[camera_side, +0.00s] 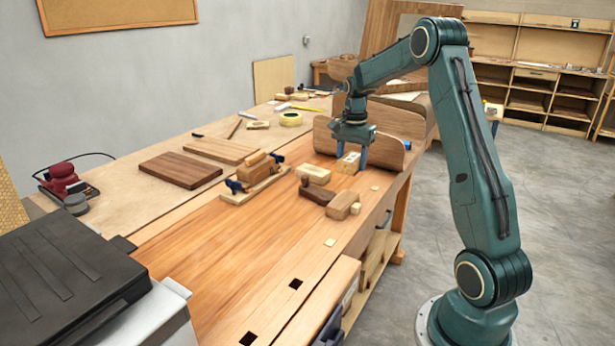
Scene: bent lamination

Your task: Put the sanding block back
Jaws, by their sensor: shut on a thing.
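My gripper (352,160) points down over the far right part of the workbench, its blue fingers shut on a small light-wood block (347,166) with a pale patch on top. This block looks like the sanding block, though its details are small. Whether it touches the bench top or is just above it I cannot tell. Nearby to the left lie another light-wood block (313,174) and a dark wooden piece (317,192). A rounded light block (341,205) sits near the front edge.
Curved wooden panels (328,137) stand close behind my gripper. A clamped wooden assembly (257,173) on a board and flat dark boards (180,169) lie to the left. A tape roll (291,119) is farther back. The front bench top (235,240) is mostly clear.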

